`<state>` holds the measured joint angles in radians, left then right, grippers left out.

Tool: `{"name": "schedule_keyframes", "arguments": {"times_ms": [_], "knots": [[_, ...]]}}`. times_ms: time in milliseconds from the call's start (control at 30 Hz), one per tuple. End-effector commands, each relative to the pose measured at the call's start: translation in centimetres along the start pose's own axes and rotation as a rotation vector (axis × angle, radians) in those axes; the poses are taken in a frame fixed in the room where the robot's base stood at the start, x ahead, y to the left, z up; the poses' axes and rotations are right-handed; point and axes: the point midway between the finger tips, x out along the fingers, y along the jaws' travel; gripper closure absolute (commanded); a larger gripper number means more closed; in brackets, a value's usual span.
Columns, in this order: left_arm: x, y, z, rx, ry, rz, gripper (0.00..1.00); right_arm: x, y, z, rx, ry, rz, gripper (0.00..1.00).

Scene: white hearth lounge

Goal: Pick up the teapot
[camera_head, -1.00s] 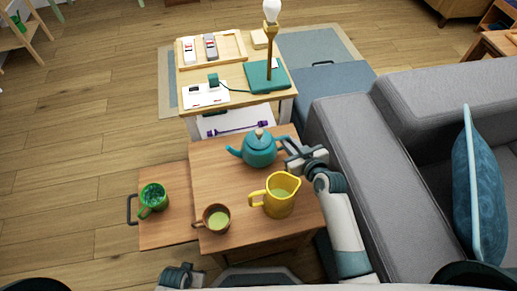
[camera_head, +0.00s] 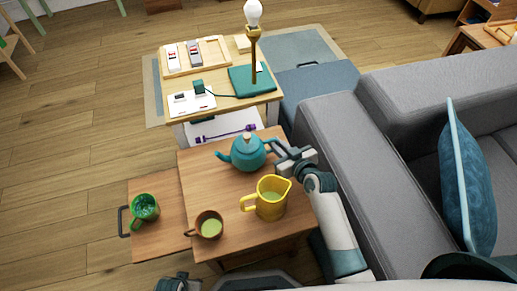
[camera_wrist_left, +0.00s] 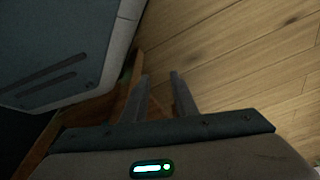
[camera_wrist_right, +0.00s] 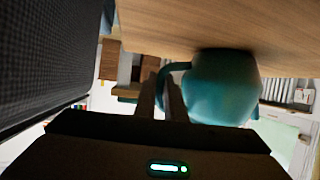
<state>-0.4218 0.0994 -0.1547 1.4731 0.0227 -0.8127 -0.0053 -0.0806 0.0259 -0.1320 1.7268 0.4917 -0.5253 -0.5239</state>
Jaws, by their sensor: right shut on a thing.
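The teal teapot (camera_head: 247,154) with a pale lid knob is upright at the far side of the wooden side table (camera_head: 205,178), its spout pointing left. My right gripper (camera_head: 280,149) is at its right side, shut on the handle. In the right wrist view the teapot's handle (camera_wrist_right: 176,67) runs between the fingertips, and the teapot body (camera_wrist_right: 222,88) is beside them, close to the tabletop. I cannot tell whether its base touches the table. My left gripper (camera_wrist_left: 160,76) is open and empty over the floor, low at the front of the head view.
A yellow jug (camera_head: 271,200) stands close in front of the teapot and gripper. A brown cup (camera_head: 209,227) is at the table's front left; a green mug (camera_head: 145,207) is on the pulled-out leaf or drawer. The grey sofa (camera_head: 345,140) borders the right; a lamp table (camera_head: 220,103) stands behind.

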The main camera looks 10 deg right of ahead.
Motion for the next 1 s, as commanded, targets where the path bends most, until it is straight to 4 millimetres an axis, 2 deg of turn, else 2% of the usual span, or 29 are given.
{"name": "schedule_keyframes", "arguments": {"times_ms": [267,533,800,1000], "knots": [[0.0,0.0,0.0,0.000,0.007,0.000,0.74,-0.5,0.0,-1.5,0.000,0.007,0.001,1.00],[0.7,0.0,1.1,-0.001,0.001,0.000,0.74,-1.8,0.0,-4.8,0.000,0.009,0.000,1.00],[0.8,0.1,-0.3,0.003,0.041,0.001,0.74,-3.2,0.1,-8.2,0.000,0.008,0.000,1.00],[0.8,0.4,-0.8,0.004,0.054,0.004,0.74,-3.8,0.1,-9.4,0.001,0.006,0.000,1.00]]}}
